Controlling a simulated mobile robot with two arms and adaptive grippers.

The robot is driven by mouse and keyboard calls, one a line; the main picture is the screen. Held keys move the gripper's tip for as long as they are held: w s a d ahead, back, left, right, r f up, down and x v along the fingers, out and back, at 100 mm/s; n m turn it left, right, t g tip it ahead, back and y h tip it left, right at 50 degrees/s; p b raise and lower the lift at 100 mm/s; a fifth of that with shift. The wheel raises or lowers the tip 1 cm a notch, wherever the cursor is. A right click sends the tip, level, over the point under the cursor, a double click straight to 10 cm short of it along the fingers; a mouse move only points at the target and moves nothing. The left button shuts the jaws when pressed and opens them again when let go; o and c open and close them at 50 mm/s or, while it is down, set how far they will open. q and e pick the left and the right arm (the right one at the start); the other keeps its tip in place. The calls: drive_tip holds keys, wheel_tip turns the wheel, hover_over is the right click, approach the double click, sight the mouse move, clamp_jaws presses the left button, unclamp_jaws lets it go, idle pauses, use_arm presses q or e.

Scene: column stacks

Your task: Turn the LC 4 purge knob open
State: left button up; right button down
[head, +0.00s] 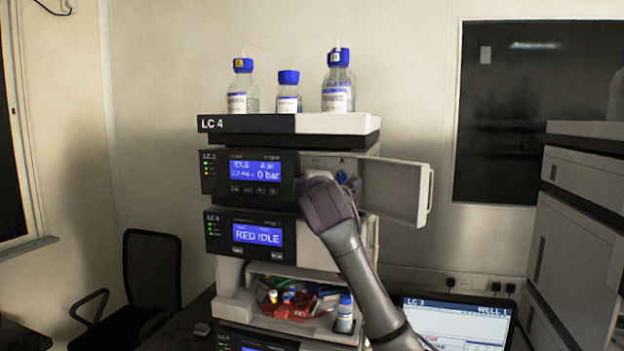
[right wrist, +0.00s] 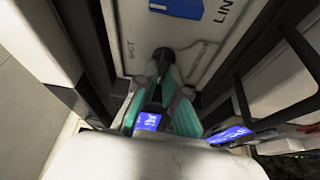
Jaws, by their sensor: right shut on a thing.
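The LC 4 stack (head: 245,123) stands in the middle of the head view. The upper module's display reads 0 bar, and its front door (head: 385,190) is swung open to the right. My right gripper (right wrist: 160,85) is at the panel behind that door; its teal fingers are shut on the dark purge knob (right wrist: 163,53) in the right wrist view. Lettering that seems to read SHUT is left of the knob. In the head view my right gripper (head: 327,200) hides the knob. My left gripper is not in view.
A blue fitting (head: 341,177) marked A sits above my gripper; a blue part (right wrist: 178,7) shows in the wrist view. Blue-capped bottles (head: 287,98) stand on top. The open door is close to my right arm. A monitor (head: 457,322) stands lower right.

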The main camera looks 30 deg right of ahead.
drive_tip(key=shift+d+r, duration=0.1)
drive_tip(key=shift+r, duration=0.05)
drive_tip(key=c, duration=1.4)
unclamp_jaws()
drive_tip(key=shift+o, duration=0.7)
drive_tip(key=v, duration=1.2)
